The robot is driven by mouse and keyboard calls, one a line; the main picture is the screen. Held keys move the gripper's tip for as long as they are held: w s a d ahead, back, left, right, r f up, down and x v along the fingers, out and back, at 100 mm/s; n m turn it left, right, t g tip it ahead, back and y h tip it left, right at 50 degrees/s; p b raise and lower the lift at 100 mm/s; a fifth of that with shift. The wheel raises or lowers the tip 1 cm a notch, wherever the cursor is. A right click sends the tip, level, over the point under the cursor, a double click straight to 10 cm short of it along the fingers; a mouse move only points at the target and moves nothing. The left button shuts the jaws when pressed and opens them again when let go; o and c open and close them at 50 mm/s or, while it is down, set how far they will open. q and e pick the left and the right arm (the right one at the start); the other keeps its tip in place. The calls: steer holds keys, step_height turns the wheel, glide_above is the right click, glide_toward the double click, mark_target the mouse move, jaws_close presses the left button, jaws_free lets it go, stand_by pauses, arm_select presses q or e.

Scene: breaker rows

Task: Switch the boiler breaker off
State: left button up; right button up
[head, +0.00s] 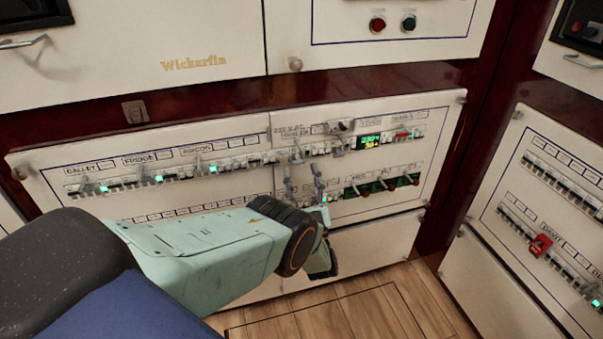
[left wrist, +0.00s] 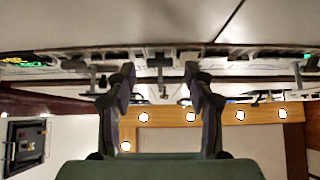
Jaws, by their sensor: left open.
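The boiler breaker appears to be the grey toggle (head: 297,155) under a blurred label that seems to read BOILER, in the upper breaker row of the white panel (head: 235,143). My left gripper (head: 303,173) is just below it, its two fingers spread and pointing at the panel. In the left wrist view the open fingers (left wrist: 159,74) stand either side of a small lever (left wrist: 162,88); nothing is held. I cannot tell whether the fingers touch it, nor clearly read the toggle's position. My right gripper is not in view.
Neighbouring breakers marked GALLEY, FRIDGE and AIRCON (head: 205,168) line the same row. A lower row (head: 380,186) has more toggles. A side panel (head: 550,215) stands right. The wooden floor (head: 370,310) is clear.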

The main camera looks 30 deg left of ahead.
arm_select(q)
steer(key=v, duration=0.6)
steer(key=shift+d+f, duration=0.2)
steer(key=shift+d, duration=0.05)
steer(key=shift+s, duration=0.1)
